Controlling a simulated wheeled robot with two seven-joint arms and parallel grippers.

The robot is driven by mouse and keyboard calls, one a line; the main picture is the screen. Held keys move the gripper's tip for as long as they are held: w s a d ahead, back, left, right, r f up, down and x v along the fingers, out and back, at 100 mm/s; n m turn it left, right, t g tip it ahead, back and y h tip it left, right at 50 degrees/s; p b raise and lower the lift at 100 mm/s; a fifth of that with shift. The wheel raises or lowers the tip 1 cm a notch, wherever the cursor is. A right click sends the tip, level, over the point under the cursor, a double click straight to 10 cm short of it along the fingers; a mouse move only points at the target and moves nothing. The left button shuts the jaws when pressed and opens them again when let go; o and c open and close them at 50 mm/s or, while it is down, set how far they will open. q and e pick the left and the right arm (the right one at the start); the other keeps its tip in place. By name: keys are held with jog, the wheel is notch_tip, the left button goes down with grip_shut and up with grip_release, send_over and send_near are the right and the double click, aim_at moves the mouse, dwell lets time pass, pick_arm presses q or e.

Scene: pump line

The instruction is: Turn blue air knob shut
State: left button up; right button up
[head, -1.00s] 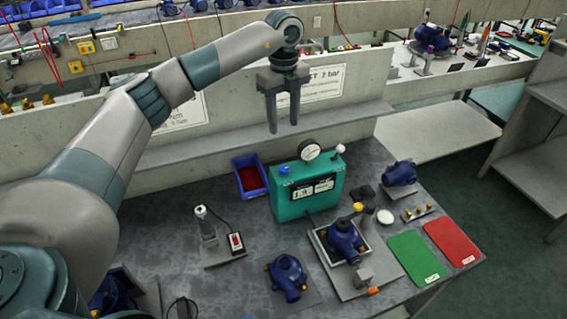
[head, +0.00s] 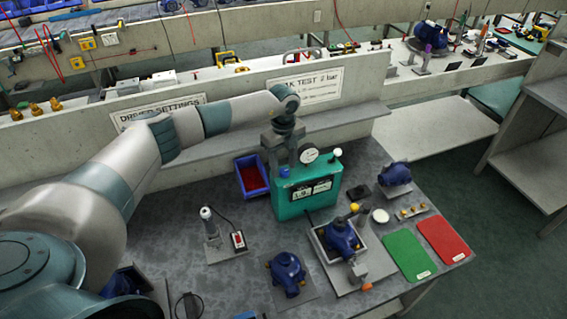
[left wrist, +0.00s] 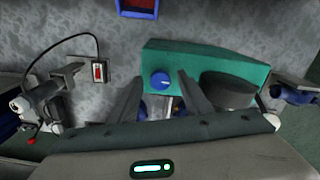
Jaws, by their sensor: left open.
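The blue air knob (head: 284,172) sits on the top of the teal test box (head: 300,202), at its left end. My left gripper (head: 283,160) is over that end of the box, pointing down, with its fingertips close to the knob. In the left wrist view the knob (left wrist: 160,80) shows between the two open fingers, a little beyond them. I cannot tell whether a finger touches it. My right gripper is not in view.
A round gauge (head: 309,155) and a white-tipped lever (head: 337,153) stand on the box beside my gripper. A blue bin (head: 244,189) of red parts is to the left. A pump (head: 341,236) sits in a fixture in front.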

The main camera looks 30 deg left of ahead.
pick_arm(q)
jog(key=shift+f, duration=0.55)
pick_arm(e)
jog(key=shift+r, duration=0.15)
pick_arm(q)
jog(key=c, duration=1)
jog(key=shift+c, duration=0.2)
